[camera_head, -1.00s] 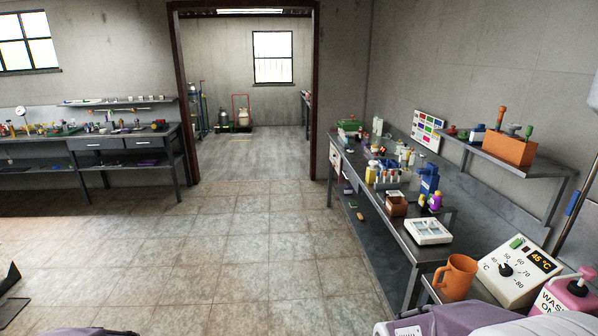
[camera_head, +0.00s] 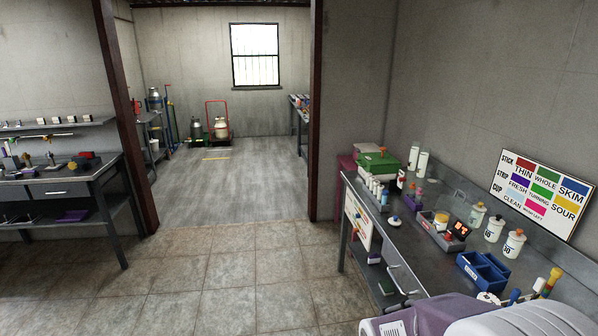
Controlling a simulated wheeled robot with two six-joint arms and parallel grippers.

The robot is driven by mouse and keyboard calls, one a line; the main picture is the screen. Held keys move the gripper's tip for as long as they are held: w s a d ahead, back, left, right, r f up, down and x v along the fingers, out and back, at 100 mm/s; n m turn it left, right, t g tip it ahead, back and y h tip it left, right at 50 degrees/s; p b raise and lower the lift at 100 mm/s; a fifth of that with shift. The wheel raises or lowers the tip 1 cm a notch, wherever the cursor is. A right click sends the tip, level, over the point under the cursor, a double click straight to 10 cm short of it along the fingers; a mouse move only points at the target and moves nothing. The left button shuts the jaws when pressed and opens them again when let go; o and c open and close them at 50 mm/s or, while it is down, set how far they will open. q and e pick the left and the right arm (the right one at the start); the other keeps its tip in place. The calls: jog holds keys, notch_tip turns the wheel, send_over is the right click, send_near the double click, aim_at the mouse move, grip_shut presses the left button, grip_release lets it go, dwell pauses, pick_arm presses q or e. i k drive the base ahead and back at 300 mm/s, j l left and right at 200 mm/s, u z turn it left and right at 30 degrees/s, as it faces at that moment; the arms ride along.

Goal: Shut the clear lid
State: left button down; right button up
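I cannot make out a clear lid in the head view. A green box (camera_head: 379,162) stands at the far end of the right-hand bench (camera_head: 408,262), and its top looks green, not clear. A small tray (camera_head: 428,228) with a yellow-sided jar and a dark device with red digits sits midway along this bench. Neither of my grippers is in view. A grey-purple and white part of my own body fills the bottom right and hides the near end of the bench.
The bench runs along the right wall, with white bottles (camera_head: 494,228), a blue divided bin (camera_head: 484,271) and a colour chart (camera_head: 542,194). A doorway ahead leads to a back room with a red hand truck (camera_head: 218,118). Another bench (camera_head: 62,188) stands left. The tiled floor between is clear.

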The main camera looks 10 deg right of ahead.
aim_at(455, 196)
jog(key=i+j+z, duration=0.1)
jog(key=i+z, duration=0.3)
jog(key=i, duration=0.25)
jog(key=i+j+z, duration=0.4)
jog(key=i, duration=0.2)
jog(key=i+j+z, duration=0.4)
jog(key=i, duration=0.15)
jog(key=i+j+z, duration=0.1)
jog(key=i+z, duration=0.15)
jog(key=z, duration=0.2)
jog(key=i+j+z, duration=0.2)
jog(key=z, duration=0.25)
jog(key=i+j+z, duration=0.2)
jog(key=z, duration=0.25)
jog(key=i+j+z, duration=0.15)
jog(key=j+z, duration=0.25)
jog(key=i+j+z, duration=0.1)
jog(key=j+z, duration=0.65)
jog(key=z, duration=0.15)
jog(key=i, duration=0.35)
